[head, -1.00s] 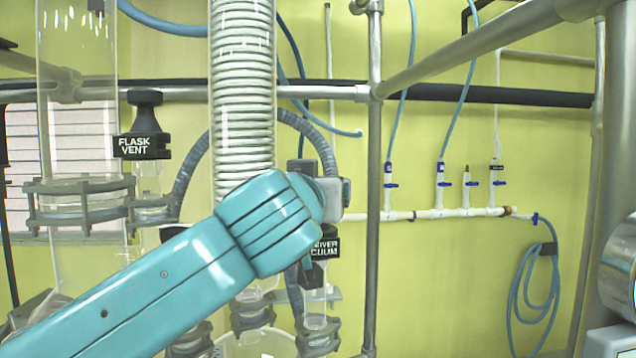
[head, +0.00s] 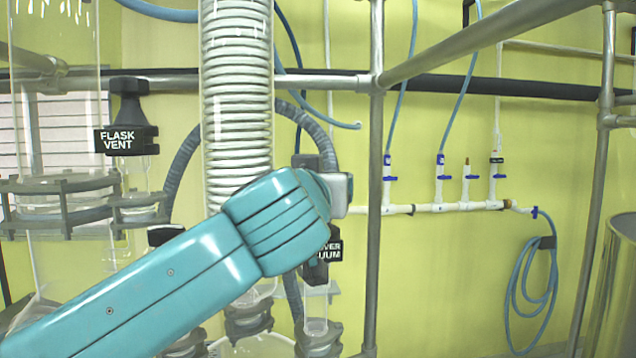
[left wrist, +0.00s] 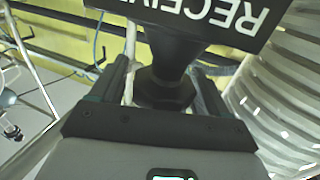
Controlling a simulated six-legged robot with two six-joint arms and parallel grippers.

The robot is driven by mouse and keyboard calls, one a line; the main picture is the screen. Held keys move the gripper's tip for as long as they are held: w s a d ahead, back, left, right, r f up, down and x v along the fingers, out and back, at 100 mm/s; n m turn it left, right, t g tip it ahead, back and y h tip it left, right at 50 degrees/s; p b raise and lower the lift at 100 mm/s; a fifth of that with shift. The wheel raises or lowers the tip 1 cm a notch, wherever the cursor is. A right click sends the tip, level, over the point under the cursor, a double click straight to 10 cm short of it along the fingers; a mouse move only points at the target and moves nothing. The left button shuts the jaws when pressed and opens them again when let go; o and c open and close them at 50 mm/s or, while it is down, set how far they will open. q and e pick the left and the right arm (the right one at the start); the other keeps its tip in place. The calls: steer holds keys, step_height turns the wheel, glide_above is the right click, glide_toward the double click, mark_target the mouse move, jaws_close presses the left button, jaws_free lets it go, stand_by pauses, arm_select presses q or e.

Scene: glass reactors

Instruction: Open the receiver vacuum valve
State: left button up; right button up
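The receiver vacuum valve has a black label block (head: 332,247), partly hidden behind my teal left arm in the head view. In the left wrist view its label (left wrist: 215,14) appears upside down at the top, with a black knob (left wrist: 165,88) below it. My left gripper (left wrist: 163,84) has one finger on each side of the knob, with narrow gaps showing on both sides, so it looks open around it. In the head view the left gripper (head: 325,180) is mostly hidden by its own wrist. My right gripper is not in view.
The coiled glass condenser (head: 238,100) stands just left of my left wrist. The flask vent valve (head: 128,125) is farther left. A vertical metal post (head: 375,150) stands close on the right. A white manifold (head: 450,210) with blue taps runs along the back wall.

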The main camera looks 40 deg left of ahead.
arm_select(q)
steer(key=c, duration=0.8)
steer(key=shift+s+f+n+g+y+b, duration=0.1)
steer(key=shift+n+g+y+b, duration=0.7)
steer(key=shift+y, duration=0.2)
steer(key=shift+a+n+g+y, duration=0.1)
steer(key=shift+n+g+y, duration=0.3)
steer(key=shift+y, duration=0.1)
steer(key=shift+s+a+n+g+y, duration=0.1)
steer(key=shift+n+g+y, duration=0.7)
steer(key=shift+g, duration=0.2)
steer(key=g, duration=0.1)
steer(key=n+g+y, duration=0.1)
steer(key=n+g, duration=0.1)
steer(key=shift+s+a+r+y, duration=0.15)
steer(key=shift+s+r+y, duration=0.1)
steer(key=shift+y, duration=0.15)
steer(key=shift+s+a+n+g+y+p, duration=0.1)
steer(key=shift+n+g+y+p, duration=0.3)
steer(key=shift+n+g, duration=0.55)
steer(key=shift+s+n+g+y+p, duration=0.1)
steer(key=shift+n+g+y+p, duration=0.35)
steer(key=shift+g, duration=0.8)
steer(key=shift+n, duration=0.3)
